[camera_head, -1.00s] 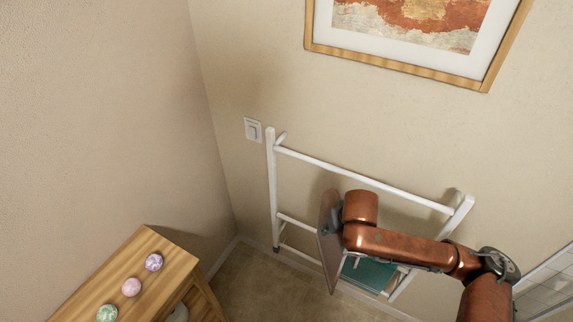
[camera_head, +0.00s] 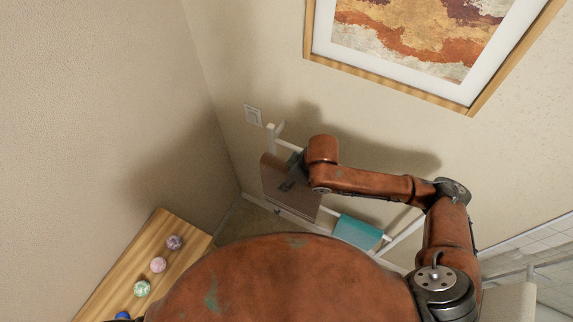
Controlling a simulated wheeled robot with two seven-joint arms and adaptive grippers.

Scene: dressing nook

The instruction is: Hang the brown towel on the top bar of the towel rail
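The brown towel (camera_head: 284,199) hangs as a flat panel in front of the left part of the white towel rail (camera_head: 271,140). My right gripper (camera_head: 296,166) is at the towel's upper right and appears shut on it; its fingertips are mostly hidden. The rail's top bar (camera_head: 290,146) shows only as a short piece at the left; my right arm covers much of the rest. I cannot tell whether the towel touches the top bar. A teal towel (camera_head: 358,232) hangs lower on the rail.
A wooden cabinet (camera_head: 150,245) at lower left carries several marbled balls and a blue item (camera_head: 123,316). A framed picture (camera_head: 420,45) and a light switch (camera_head: 253,116) are on the wall. My own copper-coloured body part fills the bottom middle.

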